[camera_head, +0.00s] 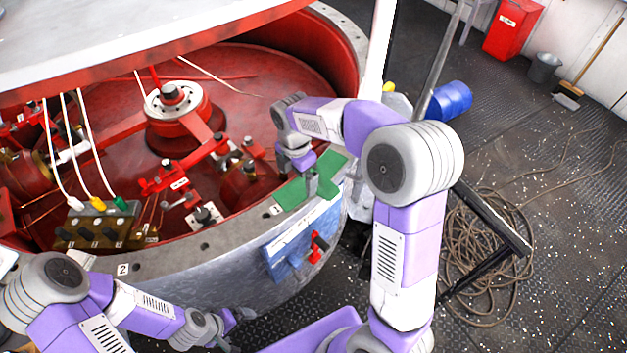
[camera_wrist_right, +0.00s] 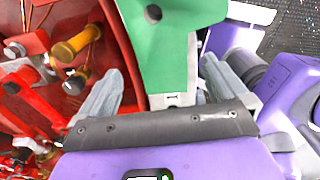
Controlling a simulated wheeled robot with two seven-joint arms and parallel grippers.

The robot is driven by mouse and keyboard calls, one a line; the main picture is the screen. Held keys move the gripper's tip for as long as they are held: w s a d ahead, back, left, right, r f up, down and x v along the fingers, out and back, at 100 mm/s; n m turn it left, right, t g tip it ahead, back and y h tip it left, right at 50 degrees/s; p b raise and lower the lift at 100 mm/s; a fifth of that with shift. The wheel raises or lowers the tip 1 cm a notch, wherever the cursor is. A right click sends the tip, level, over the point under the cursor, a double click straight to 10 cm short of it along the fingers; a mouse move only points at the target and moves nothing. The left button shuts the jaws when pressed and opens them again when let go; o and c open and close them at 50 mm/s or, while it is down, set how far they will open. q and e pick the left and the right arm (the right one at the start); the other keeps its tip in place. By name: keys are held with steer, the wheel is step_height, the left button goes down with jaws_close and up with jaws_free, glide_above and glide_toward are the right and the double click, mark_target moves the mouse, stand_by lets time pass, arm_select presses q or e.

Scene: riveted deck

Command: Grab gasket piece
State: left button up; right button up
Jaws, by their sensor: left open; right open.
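The gasket piece, a flat green strip (camera_head: 290,195) with holes, lies on the pale rim of the large drum beside the label "1". In the right wrist view the green piece (camera_wrist_right: 172,40) reaches from the top edge down between my fingers. My right gripper (camera_head: 311,184) is just over it, pointing down; its open fingers (camera_wrist_right: 163,92) are on either side of the green piece, with no grip visible. Part of the piece is hidden behind the gripper. My left gripper (camera_head: 238,322) is open and empty, low in front of the drum's outer wall.
The drum's red interior (camera_head: 250,75) holds bolts, brackets and a round hub (camera_head: 177,103). A valve block with coloured cables (camera_head: 105,225) stands at the left. A blue box with a red handle (camera_head: 300,245) is on the outer wall. Coiled rope (camera_head: 480,260) lies on the deck.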

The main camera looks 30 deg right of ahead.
mark_target(299, 189)
step_height(299, 189, down, 4)
steer(key=shift+s+r+b, duration=0.1)
steer(key=shift+r+b, duration=0.15)
steer(key=shift+b, duration=0.25)
steer(key=shift+r, duration=0.1)
steer(key=shift+c, duration=0.3)
steer(key=c, duration=1.3)
